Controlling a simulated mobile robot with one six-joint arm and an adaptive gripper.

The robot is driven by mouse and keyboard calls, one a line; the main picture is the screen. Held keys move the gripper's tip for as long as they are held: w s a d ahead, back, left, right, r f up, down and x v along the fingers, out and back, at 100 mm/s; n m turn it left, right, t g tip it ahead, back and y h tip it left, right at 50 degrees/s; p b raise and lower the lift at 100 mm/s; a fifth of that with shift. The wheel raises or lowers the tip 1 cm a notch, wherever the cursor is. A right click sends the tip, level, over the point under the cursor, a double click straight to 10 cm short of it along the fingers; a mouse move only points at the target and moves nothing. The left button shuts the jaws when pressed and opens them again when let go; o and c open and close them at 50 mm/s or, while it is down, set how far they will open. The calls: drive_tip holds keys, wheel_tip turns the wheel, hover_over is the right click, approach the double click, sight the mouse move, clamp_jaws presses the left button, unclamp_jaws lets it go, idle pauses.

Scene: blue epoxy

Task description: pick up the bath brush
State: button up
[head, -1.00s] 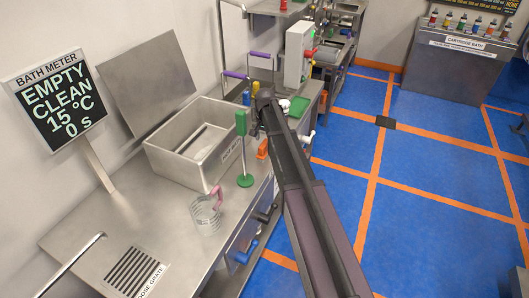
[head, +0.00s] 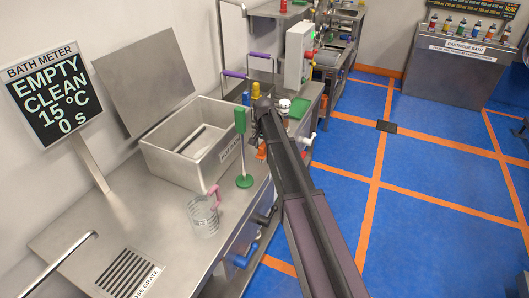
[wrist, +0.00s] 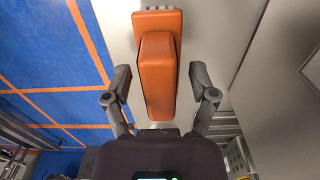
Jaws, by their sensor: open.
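An orange block-shaped thing with a wider flat end, which I take to be the bath brush (wrist: 157,75), lies on the pale metal top in the wrist view. In the head view a small part of the orange thing (head: 261,151) shows beside my arm; the rest is hidden behind it. My gripper (wrist: 159,88) is open, with one finger on each side of the orange block and a visible gap to both. Nothing is held. The fingertips are hidden in the head view.
An open steel basin (head: 165,157) stands left of my arm, with a green upright paddle (head: 241,135) on a round base and a clear jug (head: 203,217) near it. A bath meter sign (head: 52,95) stands at the left.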

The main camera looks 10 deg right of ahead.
clamp_jaws()
idle(0.3)
drive_tip(key=shift+r, duration=0.2)
wheel_tip(320, 180, up, 4)
drive_tip(key=p, duration=0.4)
drive_tip(key=shift+f, duration=0.25)
drive_tip(key=s+r+p, duration=0.1)
drive_tip(key=s, duration=1.5)
drive_tip(key=shift+d, duration=0.35)
